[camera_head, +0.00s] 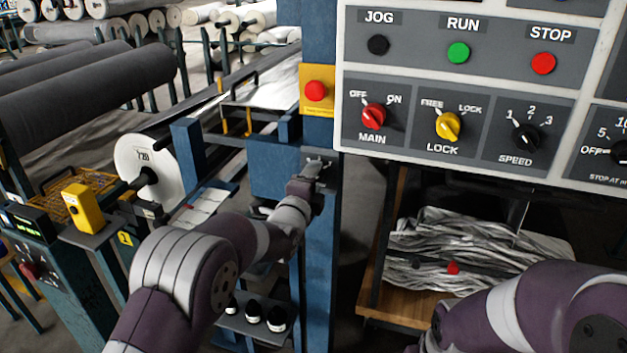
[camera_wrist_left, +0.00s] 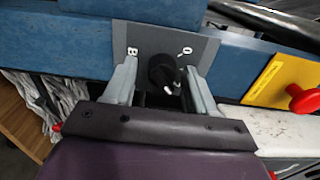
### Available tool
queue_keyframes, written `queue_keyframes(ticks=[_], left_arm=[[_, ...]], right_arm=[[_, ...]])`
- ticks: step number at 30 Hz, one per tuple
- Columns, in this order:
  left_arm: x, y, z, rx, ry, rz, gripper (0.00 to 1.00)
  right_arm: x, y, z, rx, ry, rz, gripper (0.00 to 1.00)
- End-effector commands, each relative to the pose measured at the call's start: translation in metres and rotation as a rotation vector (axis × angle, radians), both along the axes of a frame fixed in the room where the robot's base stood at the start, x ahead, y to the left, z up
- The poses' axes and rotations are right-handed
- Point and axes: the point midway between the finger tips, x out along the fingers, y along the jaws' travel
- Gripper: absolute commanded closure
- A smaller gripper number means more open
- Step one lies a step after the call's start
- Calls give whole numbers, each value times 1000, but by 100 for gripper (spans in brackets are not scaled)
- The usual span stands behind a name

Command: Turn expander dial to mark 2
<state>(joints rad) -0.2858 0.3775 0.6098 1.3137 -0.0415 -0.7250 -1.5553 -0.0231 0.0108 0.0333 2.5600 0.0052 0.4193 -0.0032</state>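The dial is a black knob (camera_wrist_left: 163,72) on a grey plate (camera_wrist_left: 148,38) fixed to a blue beam. Small white marks flank it on the plate; I cannot read them surely. A white pointer shows on the knob's lower side in the left wrist view. My left gripper (camera_wrist_left: 160,72) is open, one finger on each side of the knob, with a gap visible on both sides. In the head view my left gripper (camera_head: 315,170) is at the blue post, below the red button, and hides the knob. My right arm enters at lower right; its gripper is out of view.
A yellow plate with a red button (camera_head: 315,90) sits just above the left gripper. A control panel (camera_head: 460,85) with several knobs and buttons hangs to the right. A grey roll (camera_head: 90,95) lies at left, and a crate of shredded strips (camera_head: 480,255) stands below the panel.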

Motion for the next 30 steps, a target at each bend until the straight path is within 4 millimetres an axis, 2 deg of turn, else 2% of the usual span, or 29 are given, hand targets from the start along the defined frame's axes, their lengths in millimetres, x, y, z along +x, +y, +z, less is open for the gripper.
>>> queue_keyframes(ticks=[11, 14, 24, 30], left_arm=[[-5, 1, 3, -2, -5, 0, 40], [-21, 7, 3, -1, -4, 0, 40], [-101, 33, 2, -1, -3, 1, 40], [-120, 39, 1, -1, -2, 0, 40]], right_arm=[[0, 0, 0, 0, 0, 0, 57], [0, 0, -2, 0, 0, 0, 57], [0, 0, -5, 0, 0, 0, 57], [0, 0, -5, 0, 0, 0, 57]])
